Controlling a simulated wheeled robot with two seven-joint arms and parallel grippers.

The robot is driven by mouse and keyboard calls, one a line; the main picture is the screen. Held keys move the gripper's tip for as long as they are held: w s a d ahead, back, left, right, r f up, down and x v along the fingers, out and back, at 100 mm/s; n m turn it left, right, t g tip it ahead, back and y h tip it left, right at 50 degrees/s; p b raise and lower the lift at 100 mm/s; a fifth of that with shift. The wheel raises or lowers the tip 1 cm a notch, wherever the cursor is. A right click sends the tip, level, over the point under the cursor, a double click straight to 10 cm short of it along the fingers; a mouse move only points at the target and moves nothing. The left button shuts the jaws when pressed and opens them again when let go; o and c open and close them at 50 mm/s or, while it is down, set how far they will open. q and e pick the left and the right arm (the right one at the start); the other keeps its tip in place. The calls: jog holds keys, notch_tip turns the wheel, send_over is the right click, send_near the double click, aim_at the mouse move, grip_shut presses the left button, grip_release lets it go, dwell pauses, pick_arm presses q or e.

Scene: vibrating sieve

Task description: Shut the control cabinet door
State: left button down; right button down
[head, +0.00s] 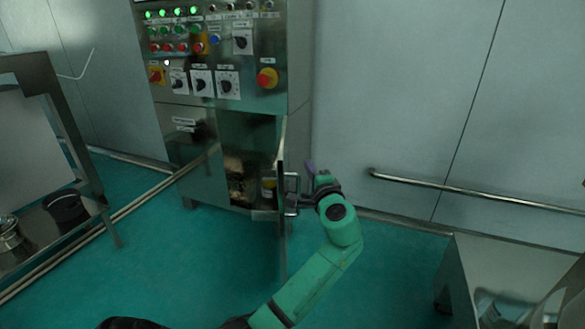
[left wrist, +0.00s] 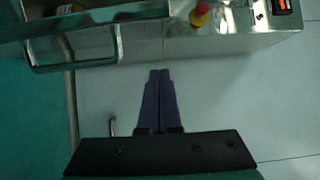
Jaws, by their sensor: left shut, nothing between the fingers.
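The steel control cabinet (head: 215,60) stands against the wall in the head view, with its panel of lights, knobs and a red stop button above. Its lower compartment is open on the right side, and a dark interior shows. The cabinet door (head: 282,165) stands swung out, seen nearly edge-on, with a metal handle (head: 292,188) on its right face. My left gripper (head: 310,168) is just right of the door and handle; I cannot tell if it touches them. In the left wrist view its purple fingers (left wrist: 160,75) are together and empty. My right gripper is not in view.
A steel frame table (head: 100,185) with a black bucket (head: 66,207) stands at left. A wall rail (head: 470,190) runs to the right of the cabinet. A steel table (head: 490,260) stands at lower right. Green floor is clear in front of the cabinet.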

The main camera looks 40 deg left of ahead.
pick_arm(q)
jog(key=a, duration=0.3)
jog(key=a+b, duration=0.1)
jog(key=a, duration=0.1)
jog(key=shift+s+a, duration=0.3)
jog(key=shift+a, duration=0.05)
jog(key=shift+s, duration=0.1)
